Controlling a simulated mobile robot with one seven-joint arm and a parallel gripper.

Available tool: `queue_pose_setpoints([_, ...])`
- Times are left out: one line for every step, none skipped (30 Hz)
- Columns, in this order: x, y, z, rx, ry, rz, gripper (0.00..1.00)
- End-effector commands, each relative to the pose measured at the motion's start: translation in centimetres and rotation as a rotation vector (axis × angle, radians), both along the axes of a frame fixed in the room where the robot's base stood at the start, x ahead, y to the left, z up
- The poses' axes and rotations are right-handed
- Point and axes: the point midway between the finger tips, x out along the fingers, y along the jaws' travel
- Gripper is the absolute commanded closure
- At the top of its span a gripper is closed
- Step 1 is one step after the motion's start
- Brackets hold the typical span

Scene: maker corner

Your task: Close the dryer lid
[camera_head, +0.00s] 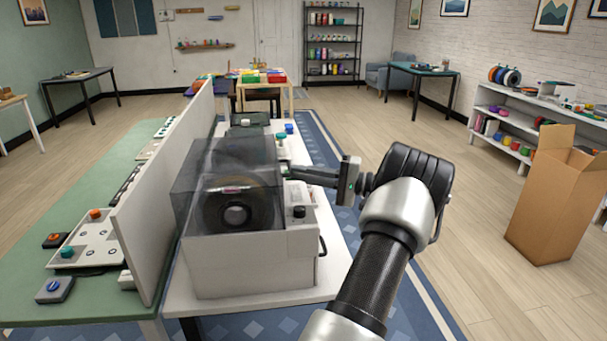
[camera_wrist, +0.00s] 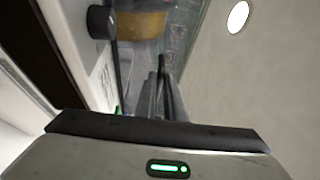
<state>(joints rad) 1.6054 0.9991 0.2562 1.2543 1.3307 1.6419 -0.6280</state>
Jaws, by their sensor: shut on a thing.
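The dryer (camera_head: 252,262) is a white box on the white bench, right of an upright panel. Its smoky see-through lid (camera_head: 200,180) covers a dark filament spool (camera_head: 236,214). I cannot tell whether the lid lies flush with the body. My gripper (camera_head: 288,171) reaches in from the right, with its fingertips at the lid's right edge. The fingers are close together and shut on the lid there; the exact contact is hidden. In the wrist view the shut fingers (camera_wrist: 160,95) point away, past the dryer's black knob (camera_wrist: 100,22).
The panel (camera_head: 165,185) stands close on the dryer's left, with a green table (camera_head: 75,290) beyond it. Small control boxes lie behind the dryer. A tall cardboard box (camera_head: 545,205) stands on the right. Floor between it and my arm is clear.

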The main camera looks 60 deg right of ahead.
Motion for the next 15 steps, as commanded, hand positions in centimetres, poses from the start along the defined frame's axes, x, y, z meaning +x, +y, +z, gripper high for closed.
queue_pose_setpoints([-0.07, 0.23, -1.18, 0.008, 0.019, 0.004, 1.0])
queue_pose_setpoints([-0.08, 0.23, -1.22, 0.009, 0.02, 0.004, 1.0])
queue_pose_setpoints([-0.09, 0.23, -1.28, 0.01, 0.02, 0.003, 1.0])
queue_pose_setpoints([-0.08, 0.23, -1.32, 0.01, 0.021, 0.003, 1.0])
queue_pose_setpoints([-0.08, 0.23, -1.35, 0.011, 0.021, 0.003, 1.0])
queue_pose_setpoints([-0.09, 0.22, -1.4, 0.012, 0.022, 0.003, 1.0])
queue_pose_setpoints([-0.08, 0.22, -1.44, 0.012, 0.023, 0.003, 0.86])
queue_pose_setpoints([-0.08, 0.22, -1.46, 0.012, 0.023, 0.003, 0.81])
queue_pose_setpoints([-0.08, 0.23, -1.44, 0.011, 0.023, 0.004, 0.74])
queue_pose_setpoints([-0.08, 0.22, -1.4, 0.011, 0.021, 0.003, 0.72])
queue_pose_setpoints([-0.08, 0.22, -1.35, 0.011, 0.021, 0.003, 0.72])
queue_pose_setpoints([-0.07, 0.21, -1.28, 0.01, 0.02, 0.003, 0.72])
queue_pose_setpoints([-0.06, 0.21, -1.23, 0.009, 0.02, 0.003, 0.72])
queue_pose_setpoints([-0.06, 0.2, -1.18, 0.009, 0.02, 0.003, 0.72])
queue_pose_setpoints([-0.06, 0.2, -1.12, 0.009, 0.018, 0.003, 0.72])
